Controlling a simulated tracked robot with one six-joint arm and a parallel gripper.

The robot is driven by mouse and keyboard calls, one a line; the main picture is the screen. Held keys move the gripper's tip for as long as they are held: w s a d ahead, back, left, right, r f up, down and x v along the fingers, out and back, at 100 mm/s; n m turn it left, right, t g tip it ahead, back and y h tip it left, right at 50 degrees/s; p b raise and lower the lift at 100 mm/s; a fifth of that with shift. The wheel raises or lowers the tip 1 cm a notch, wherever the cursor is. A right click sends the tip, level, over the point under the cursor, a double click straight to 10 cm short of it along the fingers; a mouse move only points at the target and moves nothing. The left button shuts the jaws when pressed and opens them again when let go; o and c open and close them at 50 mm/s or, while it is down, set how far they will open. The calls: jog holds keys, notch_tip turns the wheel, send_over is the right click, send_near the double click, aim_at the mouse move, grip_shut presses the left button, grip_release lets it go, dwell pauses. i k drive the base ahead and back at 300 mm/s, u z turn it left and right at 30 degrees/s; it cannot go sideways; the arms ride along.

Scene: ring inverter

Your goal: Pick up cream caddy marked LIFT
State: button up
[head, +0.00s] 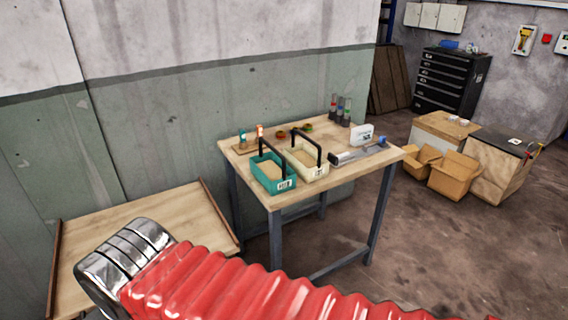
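The cream caddy (313,174) stands upright on the wooden workbench (350,171), with a dark handle arching over it. It has a small pale label on its front, too small to read. A teal caddy (272,180) with a similar dark handle and a white label stands close to its left, nearer the bench's front-left edge. Both have tan interiors. My gripper is not in view; only my red-sleeved arm with a chrome joint crosses the bottom foreground, well short of the bench.
A grey rail-like tool (358,154) and a white box (362,135) lie right of the cream caddy. A lower wooden table (180,215) is at left. Cardboard boxes (453,177) sit on the floor at right.

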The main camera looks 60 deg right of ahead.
aim_at(310, 165)
jog(key=u, duration=1.1)
jog(key=k, duration=2.1)
jog(key=z, duration=1.15)
